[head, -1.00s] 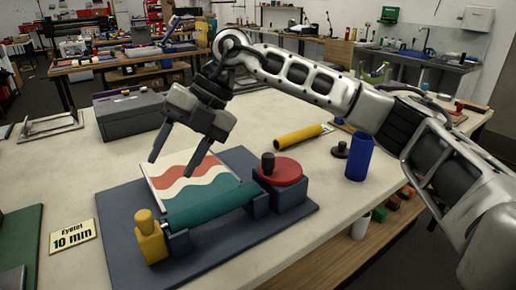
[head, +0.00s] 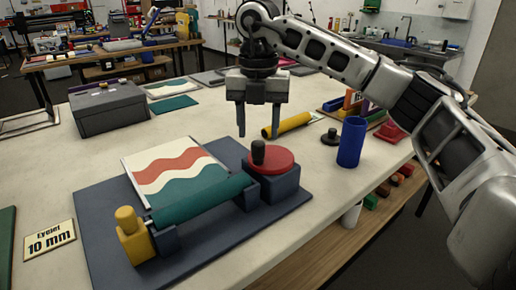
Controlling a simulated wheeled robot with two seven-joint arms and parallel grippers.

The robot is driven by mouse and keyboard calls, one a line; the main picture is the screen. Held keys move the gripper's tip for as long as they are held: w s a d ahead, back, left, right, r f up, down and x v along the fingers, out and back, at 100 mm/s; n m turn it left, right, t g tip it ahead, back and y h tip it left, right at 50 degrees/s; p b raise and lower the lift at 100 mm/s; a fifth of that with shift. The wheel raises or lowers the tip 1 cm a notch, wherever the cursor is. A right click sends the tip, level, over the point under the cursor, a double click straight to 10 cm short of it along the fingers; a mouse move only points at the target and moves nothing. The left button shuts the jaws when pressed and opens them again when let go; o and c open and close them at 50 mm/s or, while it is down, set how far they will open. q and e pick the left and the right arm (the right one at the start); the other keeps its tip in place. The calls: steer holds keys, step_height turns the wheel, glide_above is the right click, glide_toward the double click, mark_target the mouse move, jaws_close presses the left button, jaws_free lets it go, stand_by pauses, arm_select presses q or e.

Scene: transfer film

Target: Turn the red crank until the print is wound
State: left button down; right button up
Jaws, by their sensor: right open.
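The red crank (head: 271,161) is a flat red disc with an upright black knob (head: 258,152), on a dark block at the right of a dark base board (head: 105,225). A striped print (head: 165,165) in white, red and teal lies behind a teal roller (head: 205,200), its teal end meeting the roller. A yellow clamp-like part (head: 133,236) stands at the roller's left end. My right gripper (head: 259,134) points down, open and empty, above and just behind the crank, apart from the knob. My left gripper is out of view.
A yellow roll (head: 287,125) lies behind the crank. A blue cylinder (head: 351,142) and a small black knobbed piece (head: 330,137) stand to the right. A grey box (head: 110,105) sits at the back left. An "Eyelet 10 mm" card (head: 49,240) lies at the left.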

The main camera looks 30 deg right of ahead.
mark_target(259, 143)
steer(key=shift+f, duration=2.35)
steer(key=c, duration=1)
